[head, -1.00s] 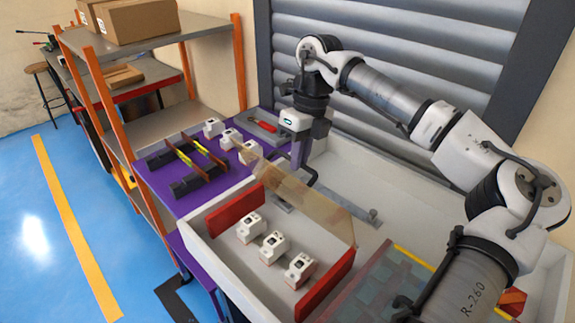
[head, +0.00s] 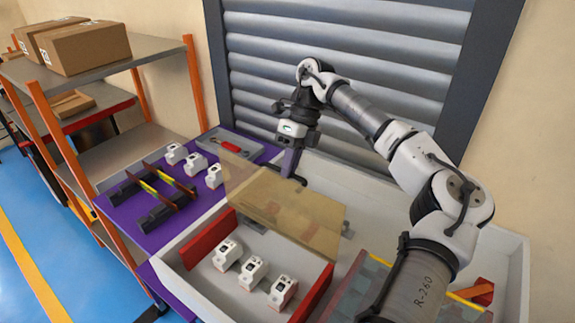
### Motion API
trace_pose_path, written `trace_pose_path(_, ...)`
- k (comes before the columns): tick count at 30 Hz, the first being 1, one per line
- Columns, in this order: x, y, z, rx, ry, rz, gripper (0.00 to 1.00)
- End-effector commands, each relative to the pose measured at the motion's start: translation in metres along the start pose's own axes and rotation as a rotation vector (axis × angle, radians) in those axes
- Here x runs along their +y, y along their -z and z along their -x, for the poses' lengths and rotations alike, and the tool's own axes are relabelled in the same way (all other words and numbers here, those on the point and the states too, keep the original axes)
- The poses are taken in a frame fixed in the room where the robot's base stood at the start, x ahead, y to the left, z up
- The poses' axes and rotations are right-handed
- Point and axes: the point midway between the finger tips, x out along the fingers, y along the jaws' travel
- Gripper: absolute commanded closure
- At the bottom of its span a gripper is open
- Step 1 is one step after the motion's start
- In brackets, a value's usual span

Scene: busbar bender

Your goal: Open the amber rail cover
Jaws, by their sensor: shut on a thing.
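The amber rail cover (head: 290,213) is a translucent panel in the middle of the head view. It stands raised and slanted behind the row of white modules, which show uncovered in front of it. My gripper (head: 297,177) is at the cover's far upper edge and is shut on the cover. The exact contact is small and partly hidden. A red end block (head: 209,238) stands left of the modules and another red end block (head: 312,295) stands right of them.
White modules (head: 253,272) sit between the red blocks in a pale tray (head: 505,262). A purple bench (head: 128,207) at left holds dark rails, more white modules and a grey tray (head: 225,146) with a red tool. Shelving (head: 150,140) stands at left, a shutter (head: 350,60) behind.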

Motion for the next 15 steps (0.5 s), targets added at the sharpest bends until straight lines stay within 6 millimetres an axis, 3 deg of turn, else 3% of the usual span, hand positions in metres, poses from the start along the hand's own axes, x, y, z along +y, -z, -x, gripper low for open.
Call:
trace_pose_path(5,-0.0030,0.0008,-0.0074,0.010,-0.004,-0.004,1.00)
trace_pose_path(6,-0.0029,0.0008,-0.0074,0.010,-0.004,-0.004,0.84)
trace_pose_path(10,-0.0021,0.0005,-0.0057,0.008,-0.003,-0.003,0.67)
trace_pose_path(15,-0.0014,0.0004,-0.0038,0.006,-0.001,-0.002,0.67)
